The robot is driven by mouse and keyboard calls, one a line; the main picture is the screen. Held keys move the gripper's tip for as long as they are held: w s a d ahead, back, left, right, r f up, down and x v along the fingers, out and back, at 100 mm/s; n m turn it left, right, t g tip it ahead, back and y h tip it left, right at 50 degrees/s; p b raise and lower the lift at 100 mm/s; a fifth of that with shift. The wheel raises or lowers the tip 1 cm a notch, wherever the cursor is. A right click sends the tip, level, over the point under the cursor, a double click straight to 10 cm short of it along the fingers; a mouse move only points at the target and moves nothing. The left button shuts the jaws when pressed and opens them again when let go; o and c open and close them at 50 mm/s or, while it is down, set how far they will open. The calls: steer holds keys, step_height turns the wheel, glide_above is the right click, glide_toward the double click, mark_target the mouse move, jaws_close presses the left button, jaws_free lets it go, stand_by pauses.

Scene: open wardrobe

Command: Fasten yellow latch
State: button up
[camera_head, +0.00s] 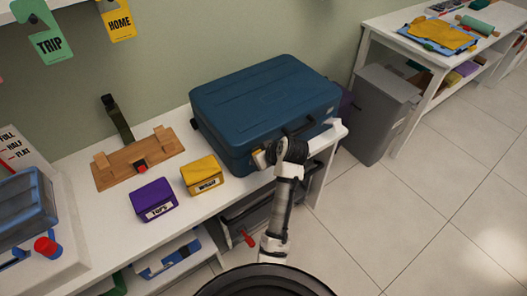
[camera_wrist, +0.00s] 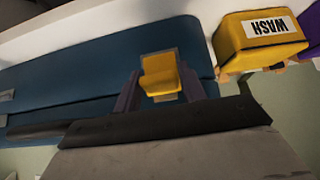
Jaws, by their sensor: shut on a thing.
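The blue suitcase (camera_head: 262,105) lies closed on the white bench. It also shows in the wrist view (camera_wrist: 80,75). The yellow latch (camera_wrist: 160,72) sits on its front side at the lid seam, with a grey plate behind it. In the head view the latch is mostly hidden by my gripper (camera_head: 264,156). In the wrist view the two fingers of my gripper (camera_wrist: 160,92) stand on either side of the latch, shut on it. I cannot tell whether the latch is fully flat against the case.
A yellow WASH box (camera_head: 202,176) sits close left of the suitcase, with a purple TOPS box (camera_head: 153,200) beyond it. A wooden stand (camera_head: 139,165) is behind them. A grey bin (camera_head: 380,112) stands right of the bench (camera_head: 105,230). The floor at right is clear.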

steer(key=shift+w+a+r+g+p, duration=0.1)
steer(key=shift+w+r+g+p, duration=0.05)
steer(key=shift+g+p, duration=0.25)
steer(key=shift+h, duration=0.3)
steer(key=o, duration=0.9)
steer(key=shift+c, duration=0.2)
